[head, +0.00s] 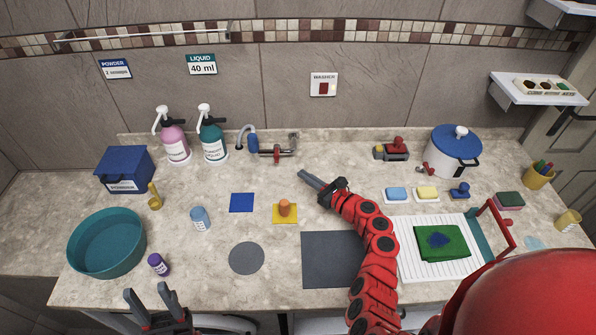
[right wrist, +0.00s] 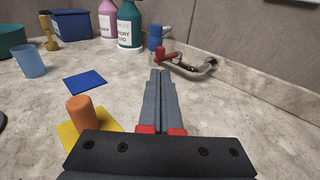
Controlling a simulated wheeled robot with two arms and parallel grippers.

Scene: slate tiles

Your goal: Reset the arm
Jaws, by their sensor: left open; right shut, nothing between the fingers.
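My right arm, red, reaches up the middle of the counter in the head view. Its gripper (head: 313,182) is shut and empty above the counter, right of the orange peg on its yellow square. In the right wrist view the right gripper (right wrist: 157,75) shows its fingers pressed together, pointing toward the red-handled tap (right wrist: 175,62). My left gripper (head: 152,294) is open and empty at the bottom left of the head view, near the counter's front edge.
A teal basin (head: 107,243), blue box (head: 124,170) and two pump bottles stand left. A grey mat (head: 333,259) lies under the right arm. A white rack (head: 410,262) with a green cloth (head: 442,243) and a blue-lidded pot (head: 453,152) are right.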

